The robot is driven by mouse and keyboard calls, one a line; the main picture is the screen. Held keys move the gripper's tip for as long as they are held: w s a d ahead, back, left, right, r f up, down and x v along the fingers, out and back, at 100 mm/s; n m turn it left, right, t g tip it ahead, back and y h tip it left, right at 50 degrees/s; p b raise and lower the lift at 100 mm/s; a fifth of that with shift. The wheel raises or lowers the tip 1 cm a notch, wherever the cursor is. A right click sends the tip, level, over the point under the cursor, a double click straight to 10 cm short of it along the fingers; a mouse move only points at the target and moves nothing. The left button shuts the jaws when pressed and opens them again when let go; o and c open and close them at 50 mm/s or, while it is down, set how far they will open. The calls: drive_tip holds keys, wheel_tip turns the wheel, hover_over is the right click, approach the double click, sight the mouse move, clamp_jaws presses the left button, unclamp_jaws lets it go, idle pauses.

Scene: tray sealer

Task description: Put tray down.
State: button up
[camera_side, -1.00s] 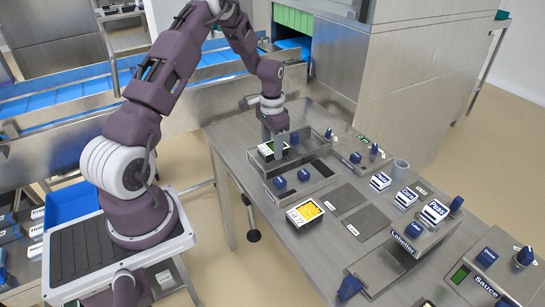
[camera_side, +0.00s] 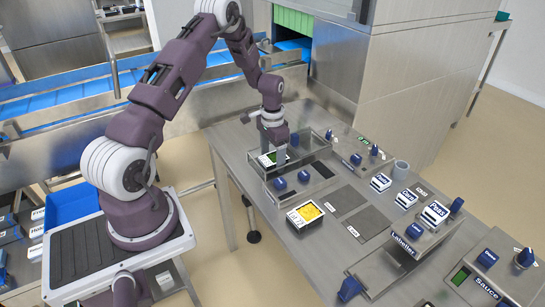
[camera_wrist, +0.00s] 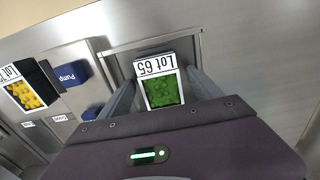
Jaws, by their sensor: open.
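A tray with green contents and a "Lot 65" label (camera_wrist: 160,88) sits in the metal-framed recess of the sealer (camera_wrist: 118,62). It also shows in the side view (camera_side: 270,160), partly behind my fingers. My gripper (camera_side: 279,158) points down over this recess. In the wrist view its two fingers (camera_wrist: 158,92) stand apart, one on each side of the green tray; whether they touch it cannot be told. A second tray (camera_side: 305,213) with yellow contents and its own lot label lies on the bench in front of the sealer and at the left of the wrist view (camera_wrist: 25,92).
Dark grey mats (camera_side: 345,199) lie bare to the right. Stacked labelled blocks (camera_side: 436,213) and the labeller (camera_side: 400,245) stand further right. The bench's left strip is clear.

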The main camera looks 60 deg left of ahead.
sight(273, 158)
wheel_tip(273, 158, up, 12)
drive_tip(key=s+d+r+t, duration=0.2)
drive_tip(key=s+d+r, duration=0.2)
drive_tip(key=d+r, duration=0.85)
drive_tip(key=s+d+r+t, duration=0.1)
drive_tip(key=s+d+r, duration=0.1)
drive_tip(key=s, duration=0.4)
drive_tip(key=s+d+r+t, duration=0.1)
drive_tip(key=s+d+r, duration=0.1)
drive_tip(key=s+d, duration=0.3)
drive_tip(key=s+d+r+t, duration=0.1)
drive_tip(key=s+d+r, duration=0.2)
drive_tip(key=s, duration=0.6)
drive_tip(key=shift+s+d+t, duration=0.25)
drive_tip(key=shift+d+t, duration=0.05)
drive_tip(key=shift+d, duration=0.3)
